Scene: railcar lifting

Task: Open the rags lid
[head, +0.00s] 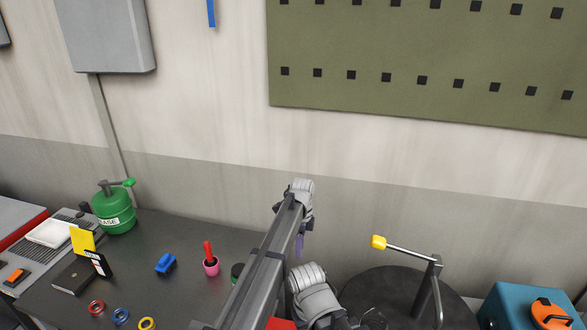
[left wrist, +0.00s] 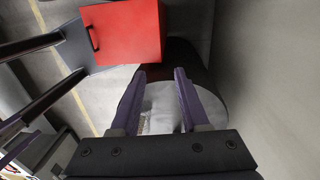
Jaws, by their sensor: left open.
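A dark round top (head: 385,285) is at the lower right in the head view, partly behind my arm. A bent metal lever with a yellow knob (head: 378,242) rises at its right side. I cannot read any rags label. My left gripper (head: 299,243) shows only as a small purple part below the grey wrist, left of the knob and apart from it. In the left wrist view its two purple fingers (left wrist: 160,85) are open with nothing held between them. Beyond them are a dark rounded shape (left wrist: 190,62) and a pale grey surface. My right gripper is not in view.
A dark bench (head: 200,240) at left holds a green can (head: 113,210), a blue block (head: 166,263), a pink cup (head: 211,266) and rings. A teal box (head: 510,305) with an orange item stands at right. A red box (left wrist: 125,35) is near the fingers. The wall is behind.

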